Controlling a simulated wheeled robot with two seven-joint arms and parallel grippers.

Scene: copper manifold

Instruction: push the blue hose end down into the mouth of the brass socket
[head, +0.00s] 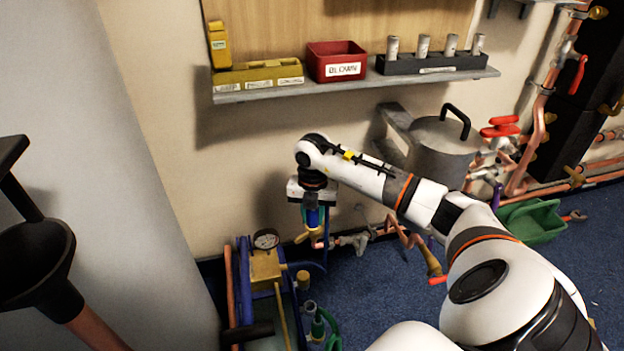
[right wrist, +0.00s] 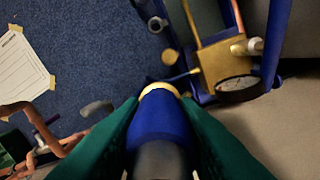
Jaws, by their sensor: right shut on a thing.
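My right gripper (head: 312,214) reaches down near the wall in the head view, its green fingers shut on the blue hose end (head: 313,217). In the right wrist view the blue hose end (right wrist: 160,117) lies between both green fingers (right wrist: 160,130). A pale brass-coloured ring (right wrist: 160,88) shows just past its far tip. I take this ring for the rim of the brass socket; I cannot tell whether the hose end is inside it or only above it. In the head view the fingers and hose hide most of that spot. My left gripper is not in view.
A blue-framed pump with a brass block (head: 265,268) and gauge (head: 266,239) stands left of the gripper. Copper pipes (head: 397,230) run along the wall to the right. A shelf (head: 360,86) with bins is above. A green tray (head: 533,222) sits far right.

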